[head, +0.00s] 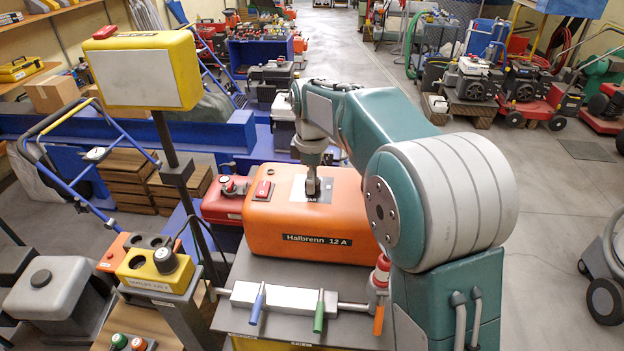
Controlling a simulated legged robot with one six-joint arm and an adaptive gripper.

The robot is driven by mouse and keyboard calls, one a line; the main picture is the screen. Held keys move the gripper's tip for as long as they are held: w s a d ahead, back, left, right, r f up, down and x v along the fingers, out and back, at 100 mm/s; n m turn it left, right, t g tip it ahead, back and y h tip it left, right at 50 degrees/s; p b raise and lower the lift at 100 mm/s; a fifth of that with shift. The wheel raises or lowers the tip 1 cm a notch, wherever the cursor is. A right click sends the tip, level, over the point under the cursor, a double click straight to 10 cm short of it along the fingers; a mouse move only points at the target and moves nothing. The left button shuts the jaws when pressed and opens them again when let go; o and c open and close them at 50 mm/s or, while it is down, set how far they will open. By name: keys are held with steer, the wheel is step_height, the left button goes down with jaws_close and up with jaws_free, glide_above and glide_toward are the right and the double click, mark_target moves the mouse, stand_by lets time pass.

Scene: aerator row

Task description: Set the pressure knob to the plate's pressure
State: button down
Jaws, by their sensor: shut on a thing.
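An orange machine housing (318,238) with a black label reading "Halbrenn 12 A" (317,240) stands at the middle of the head view. A small pale-and-dark panel (296,192) lies on its top face. My gripper (312,188) points straight down onto this panel and is shut on the pressure knob there. The knob itself is mostly hidden by the gripper, so its setting cannot be read. Markings on the panel are too small to read. A red switch (263,190) sits left of the panel.
A yellow box with a blank pale face (146,80) stands on a dark post at left. A white bar with blue and green handles (276,300) lies in front of the housing. A red machine (222,205) is close on its left. Open floor (540,200) lies at right.

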steer(key=c, duration=1.4)
jaws_free()
steer(key=shift+m, duration=0.3)
steer(key=c, duration=1.4)
jaws_free()
steer(key=m, duration=0.4)
steer(key=shift+f, duration=0.1)
steer(key=c, duration=1.4)
jaws_free()
steer(key=m, duration=0.5)
steer(key=shift+m, duration=0.4)
steer(key=c, duration=1.4)
jaws_free()
steer(key=m, duration=0.4)
steer(key=shift+m, duration=0.3)
steer(key=c, duration=1.4)
jaws_free()
steer(key=m, duration=0.4)
steer(key=shift+m, duration=0.3)
steer(key=c, duration=1.4)
jaws_free()
steer(key=shift+f, duration=0.1)
steer(key=shift+c, duration=1.2)
jaws_free()
steer(key=shift+r, duration=0.25)
